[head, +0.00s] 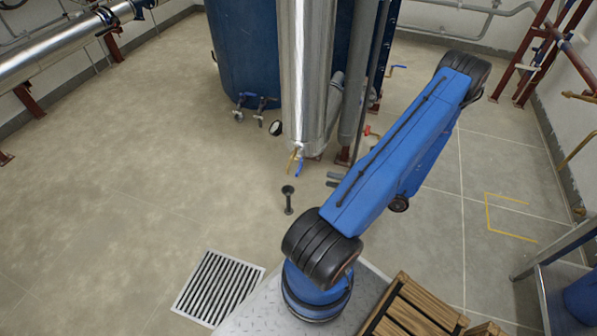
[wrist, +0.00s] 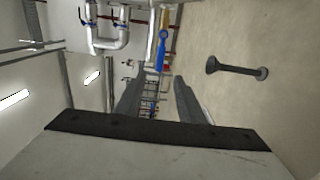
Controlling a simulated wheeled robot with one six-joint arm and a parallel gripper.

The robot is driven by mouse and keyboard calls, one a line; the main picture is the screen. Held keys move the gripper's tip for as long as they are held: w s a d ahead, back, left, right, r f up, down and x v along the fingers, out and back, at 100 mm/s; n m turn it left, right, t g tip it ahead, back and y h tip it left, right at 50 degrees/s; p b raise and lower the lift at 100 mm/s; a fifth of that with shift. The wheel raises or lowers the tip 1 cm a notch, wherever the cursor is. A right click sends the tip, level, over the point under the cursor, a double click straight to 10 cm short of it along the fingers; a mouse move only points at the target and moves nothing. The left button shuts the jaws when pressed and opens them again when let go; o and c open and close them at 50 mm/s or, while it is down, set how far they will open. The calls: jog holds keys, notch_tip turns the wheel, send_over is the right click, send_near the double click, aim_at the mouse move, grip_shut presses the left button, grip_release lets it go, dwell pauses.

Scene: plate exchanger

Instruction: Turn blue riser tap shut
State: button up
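The blue riser tap (head: 299,168) is a small blue lever at the lower end of the shiny silver riser, beside a brass-coloured spout. In the wrist view the blue lever (wrist: 162,50) shows beyond my fingertips, near the top middle. My gripper (wrist: 155,88) has its two dark fingers spread, with nothing between them. The lever is ahead of the fingers and looks apart from them. In the head view my blue arm hides most of the gripper; two short dark grey pieces (head: 335,179) beside the arm look like its fingertips, right of the tap.
A black funnel-topped drain stand (head: 288,199) stands on the floor below the tap; it also shows in the wrist view (wrist: 237,70). A large blue tank (head: 245,55) is behind the silver riser (head: 304,80). A floor grate (head: 218,287) lies in front. The left floor is clear.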

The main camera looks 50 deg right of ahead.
aim_at(300, 171)
jog(key=x, duration=1.5)
jog(key=shift+c, duration=0.7)
grip_shut()
